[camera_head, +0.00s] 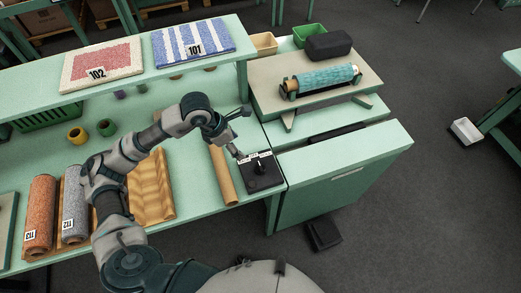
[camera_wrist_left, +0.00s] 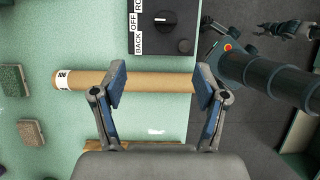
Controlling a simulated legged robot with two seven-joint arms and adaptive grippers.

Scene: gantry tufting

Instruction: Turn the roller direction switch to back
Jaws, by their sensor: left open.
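The black switch box (camera_head: 264,180) sits at the right end of the green bench. In the left wrist view the box (camera_wrist_left: 170,40) shows at the top, with labels BACK, OFF and one cut off by the frame. My left gripper (camera_head: 240,132) is above the bench beside the box. In its wrist view the gripper (camera_wrist_left: 161,88) is open and empty, its fingers apart over a cardboard tube (camera_wrist_left: 145,83) marked 106, below the box.
Carpet rolls (camera_head: 40,215) and a wavy brown tray (camera_head: 152,187) lie on the bench left of the tube. A shelf with tufted samples (camera_head: 103,63) runs behind. A teal roll (camera_head: 322,78) stands on a stand at the right. Dark jointed parts (camera_wrist_left: 280,28) show in the wrist view.

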